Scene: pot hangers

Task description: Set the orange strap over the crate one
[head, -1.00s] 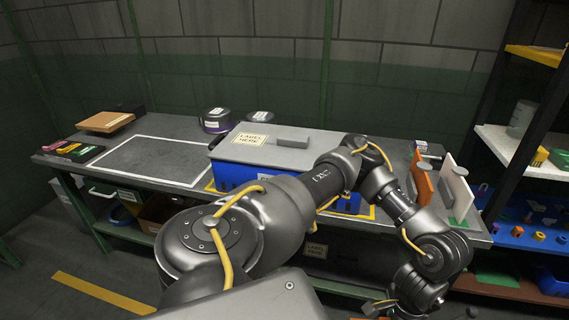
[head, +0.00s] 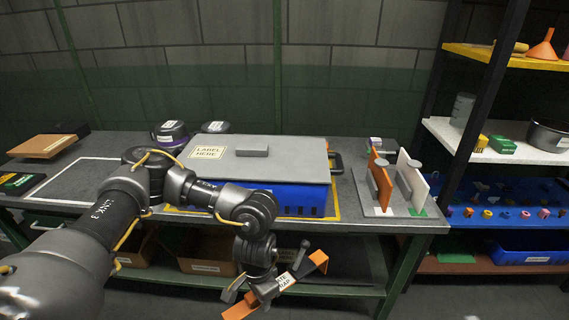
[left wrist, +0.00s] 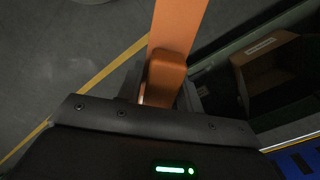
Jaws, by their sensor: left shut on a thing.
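The orange strap (head: 314,265) with a white label is held low in front of the bench, tilted up to the right. My left gripper (head: 266,290) is shut on it near its middle. In the left wrist view the orange strap (left wrist: 180,28) runs away from between the jaws. The crate (head: 306,199) is blue with a grey lid (head: 283,170) and stands on the bench, behind and above the strap. The strap is apart from it. My left arm hides part of the crate's front left. My right gripper is not in view.
A rack at the bench's right end holds an upright orange panel (head: 380,180) and a white panel (head: 409,178). Dark round tins (head: 170,134) stand behind the crate. A shelving unit (head: 455,133) is at the right. A cardboard box (head: 205,253) is on the lower shelf.

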